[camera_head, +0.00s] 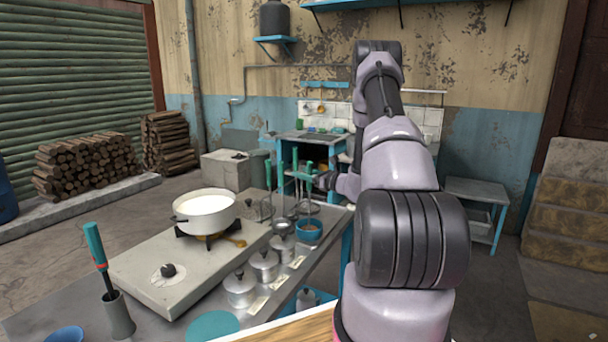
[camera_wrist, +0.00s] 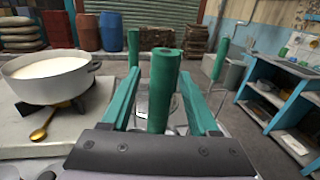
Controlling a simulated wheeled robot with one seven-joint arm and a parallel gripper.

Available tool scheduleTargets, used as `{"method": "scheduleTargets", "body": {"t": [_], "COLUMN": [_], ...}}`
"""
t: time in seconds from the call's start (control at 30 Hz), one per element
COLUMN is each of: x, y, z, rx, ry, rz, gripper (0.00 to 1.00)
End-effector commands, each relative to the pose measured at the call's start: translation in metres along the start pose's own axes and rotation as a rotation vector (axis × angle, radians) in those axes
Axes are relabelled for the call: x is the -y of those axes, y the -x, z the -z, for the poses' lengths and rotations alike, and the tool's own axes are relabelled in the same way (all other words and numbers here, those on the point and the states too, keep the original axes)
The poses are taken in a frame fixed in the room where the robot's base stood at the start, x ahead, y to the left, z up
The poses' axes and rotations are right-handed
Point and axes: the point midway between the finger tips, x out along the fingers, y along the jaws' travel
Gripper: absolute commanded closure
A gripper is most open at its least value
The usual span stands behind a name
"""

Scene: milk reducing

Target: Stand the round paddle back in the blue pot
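A small blue pot (camera_head: 309,231) with brownish contents stands on the metal counter, near its far right edge. My gripper (camera_head: 322,180) is beyond it, among upright green-handled tools, partly hidden by my arm. In the wrist view, a thick green handle (camera_wrist: 163,88) stands upright between the two teal fingers of my gripper (camera_wrist: 160,75). Narrow gaps show on both sides, so the fingers look open around it. Thin metal wires show behind and below the handle; whether this is the round paddle I cannot tell. A second green-handled tool (camera_wrist: 221,58) stands further right.
A white pot of milk (camera_head: 205,212) sits on the stove (camera_head: 150,262) left of my arm. Several lidded metal canisters (camera_head: 264,265) line the stove's front. A teal-handled tool (camera_head: 96,246) stands in a grey cup (camera_head: 118,314). A teal disc (camera_head: 213,326) lies in front.

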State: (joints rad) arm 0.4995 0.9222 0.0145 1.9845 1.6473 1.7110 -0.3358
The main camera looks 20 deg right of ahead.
Motion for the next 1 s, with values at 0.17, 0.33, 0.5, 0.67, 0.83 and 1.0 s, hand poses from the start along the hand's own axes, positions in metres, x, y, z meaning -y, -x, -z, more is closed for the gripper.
{"method": "scheduleTargets", "body": {"t": [0.17, 0.33, 0.5, 0.67, 0.83, 1.0], "x": [0.0, 0.001, 0.002, 0.001, 0.001, 0.0], "y": [0.001, 0.016, 0.05, 0.081, 0.102, 0.108], "z": [0.001, 0.001, 0.001, 0.0, 0.0, 0.0], "rx": [-0.001, -0.003, -0.002, -0.001, 0.0, 0.0], "ry": [-0.001, -0.001, -0.002, -0.002, -0.001, 0.0], "rz": [0.0, 0.002, 0.005, 0.003, 0.002, 0.0], "gripper": [0.39, 0.39, 0.39, 0.39, 0.39, 0.39]}}
